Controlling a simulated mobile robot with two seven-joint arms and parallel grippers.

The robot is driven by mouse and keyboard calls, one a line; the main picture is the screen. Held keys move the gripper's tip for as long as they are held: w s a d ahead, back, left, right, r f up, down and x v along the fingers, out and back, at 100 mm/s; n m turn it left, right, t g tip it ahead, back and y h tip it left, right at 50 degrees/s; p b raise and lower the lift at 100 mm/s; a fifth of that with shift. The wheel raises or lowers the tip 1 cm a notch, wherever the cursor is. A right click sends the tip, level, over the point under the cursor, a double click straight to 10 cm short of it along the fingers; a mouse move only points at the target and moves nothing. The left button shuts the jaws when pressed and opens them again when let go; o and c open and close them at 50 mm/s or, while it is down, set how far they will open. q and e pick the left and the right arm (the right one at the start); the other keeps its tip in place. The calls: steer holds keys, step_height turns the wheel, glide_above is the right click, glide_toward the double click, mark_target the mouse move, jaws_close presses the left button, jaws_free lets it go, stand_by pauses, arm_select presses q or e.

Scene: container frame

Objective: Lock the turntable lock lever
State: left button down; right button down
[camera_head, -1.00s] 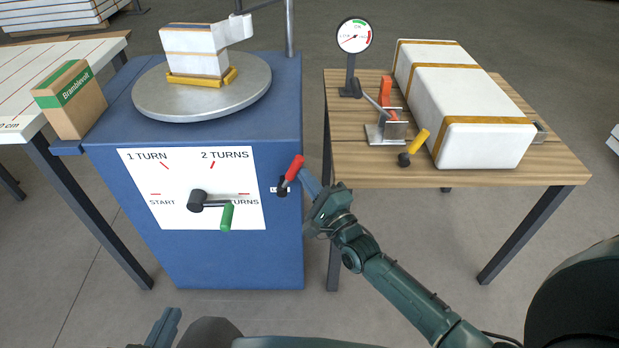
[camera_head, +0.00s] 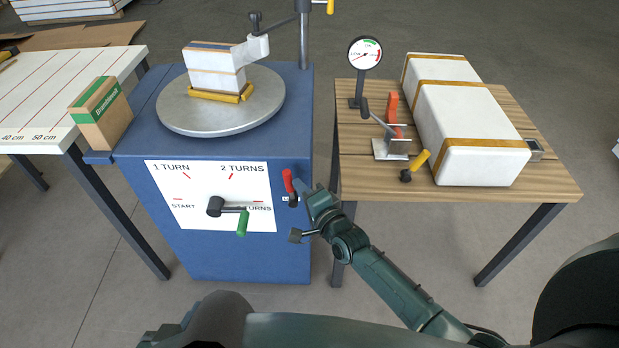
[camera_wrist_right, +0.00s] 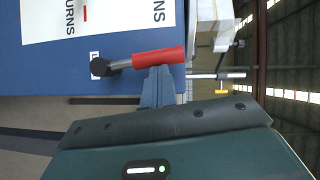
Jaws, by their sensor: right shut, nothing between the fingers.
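The lock lever has a red grip (camera_head: 288,182) and a dark pivot (camera_head: 293,201) on the right part of the blue cabinet's front. In the head view it stands nearly upright, leaning slightly left. In the right wrist view its red grip (camera_wrist_right: 158,57) lies across the picture, beside the fingertips. My right gripper (camera_head: 303,186) is shut and empty, with its tips against or very close to the grip's right side; contact is hard to confirm. The fingers also show in the wrist view (camera_wrist_right: 158,86). A dark part at the bottom left edge may be my left gripper (camera_head: 160,336); its fingers cannot be made out.
The blue cabinet (camera_head: 230,262) carries a round turntable (camera_head: 190,122) with a strapped white block. A crank with a green handle (camera_head: 243,223) sits on its front dial. To the right stands a wooden table (camera_head: 470,193) with a gauge (camera_head: 365,54), clamp and long white package.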

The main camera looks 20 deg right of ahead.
arm_select(q)
steer(key=shift+r+g+p, duration=0.25)
steer(key=shift+g+p, duration=0.05)
steer(key=shift+p, duration=0.05)
arm_select(e)
steer(key=shift+w+a+r+n, duration=0.15)
steer(key=shift+w+a, duration=0.1)
steer(key=shift+a, duration=0.4)
steer(key=shift+w+a+r+n, duration=0.1)
steer(key=shift+w+a+n, duration=0.1)
steer(key=shift+a, duration=0.5)
arm_select(q)
steer(key=shift+d+r, duration=0.15)
arm_select(e)
steer(key=shift+r, duration=0.15)
